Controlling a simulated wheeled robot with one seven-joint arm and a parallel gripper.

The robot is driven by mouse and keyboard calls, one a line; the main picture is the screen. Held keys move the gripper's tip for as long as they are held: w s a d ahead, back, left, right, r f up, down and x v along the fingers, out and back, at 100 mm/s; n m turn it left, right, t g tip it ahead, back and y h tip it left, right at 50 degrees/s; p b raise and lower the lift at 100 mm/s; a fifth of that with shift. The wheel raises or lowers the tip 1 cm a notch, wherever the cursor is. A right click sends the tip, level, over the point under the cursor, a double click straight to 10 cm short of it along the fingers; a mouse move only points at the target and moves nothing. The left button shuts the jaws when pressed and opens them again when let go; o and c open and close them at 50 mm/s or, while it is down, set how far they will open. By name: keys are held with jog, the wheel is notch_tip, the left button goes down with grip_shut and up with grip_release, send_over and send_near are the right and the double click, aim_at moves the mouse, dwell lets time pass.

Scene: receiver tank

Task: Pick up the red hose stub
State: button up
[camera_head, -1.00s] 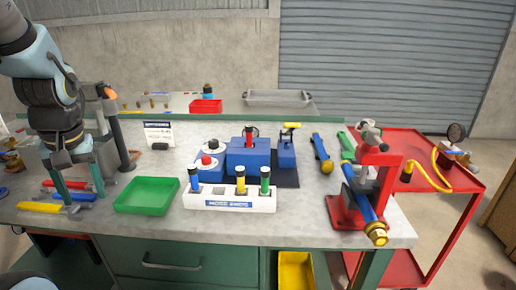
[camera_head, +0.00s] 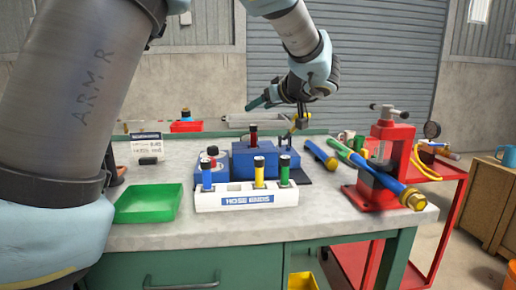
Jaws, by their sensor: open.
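The red hose stub (camera_head: 253,139) has a black top and stands upright in the larger blue block (camera_head: 242,160) at the middle of the bench. One teal finger points down to the left; the other is partly hidden. How far the gripper is from the stub in depth is unclear. The stub's lower end is hidden in the block.
A white hose ends rack (camera_head: 233,199) holding blue, yellow and green stubs stands in front of the blocks. A green tray (camera_head: 148,204) lies to the left. A red vise (camera_head: 389,155) clamping a blue pipe stands at the right. My arm covers the left side.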

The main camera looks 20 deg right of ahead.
aim_at(256, 130)
notch_tip(256, 130, down, 7)
jog(key=shift+a+p, duration=0.1)
jog(key=shift+p, duration=0.3)
jog(key=shift+w+a, duration=0.1)
jog(key=shift+w, duration=0.6)
jog(key=shift+p+x, duration=0.95)
jog(key=shift+x, duration=2.15)
jog(key=shift+s, duration=0.1)
grip_shut()
